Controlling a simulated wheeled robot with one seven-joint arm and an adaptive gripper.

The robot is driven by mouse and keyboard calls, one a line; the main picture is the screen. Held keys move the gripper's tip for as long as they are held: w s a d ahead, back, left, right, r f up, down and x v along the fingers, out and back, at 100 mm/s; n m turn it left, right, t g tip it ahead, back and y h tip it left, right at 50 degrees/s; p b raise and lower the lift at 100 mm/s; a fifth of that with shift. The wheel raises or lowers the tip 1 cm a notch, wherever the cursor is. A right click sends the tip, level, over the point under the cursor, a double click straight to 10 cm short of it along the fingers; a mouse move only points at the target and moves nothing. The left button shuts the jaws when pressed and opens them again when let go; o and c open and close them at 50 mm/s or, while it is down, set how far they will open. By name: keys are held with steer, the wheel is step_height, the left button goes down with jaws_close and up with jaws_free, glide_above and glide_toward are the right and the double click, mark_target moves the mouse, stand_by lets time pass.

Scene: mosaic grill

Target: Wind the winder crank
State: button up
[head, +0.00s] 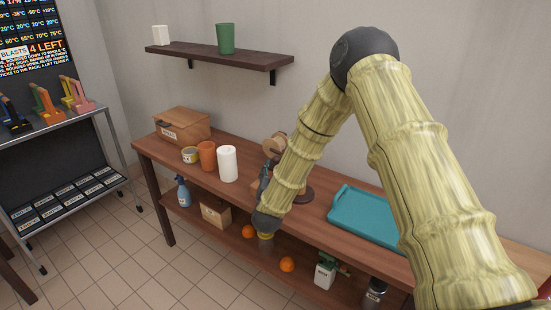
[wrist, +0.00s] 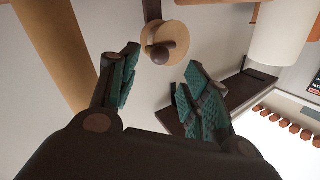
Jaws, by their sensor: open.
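The winder (head: 274,147) stands on the wooden bench in the head view, partly hidden behind my arm. Its pale wooden disc shows in the wrist view (wrist: 182,37), with a dark round knob (wrist: 160,53) on its face. My gripper (wrist: 164,57) is open, its green-padded fingers spread with the knob between their tips in the picture. Nothing is held. I cannot tell whether the fingers touch the knob or how far away it is. In the head view my gripper (head: 264,176) is a small dark shape just below the disc.
A white cylinder (head: 227,164), an orange cup (head: 207,155) and a yellow tin (head: 190,155) stand left of the winder. A wooden box (head: 183,126) is farther left. A teal tray (head: 365,217) lies to the right. A shelf (head: 220,55) hangs above.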

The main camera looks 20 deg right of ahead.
mark_target(276, 160)
steer(key=p+x, duration=0.1)
steer(key=x, duration=0.7)
steer(key=shift+w+f, duration=0.1)
steer(key=shift+f, duration=0.05)
jaws_close()
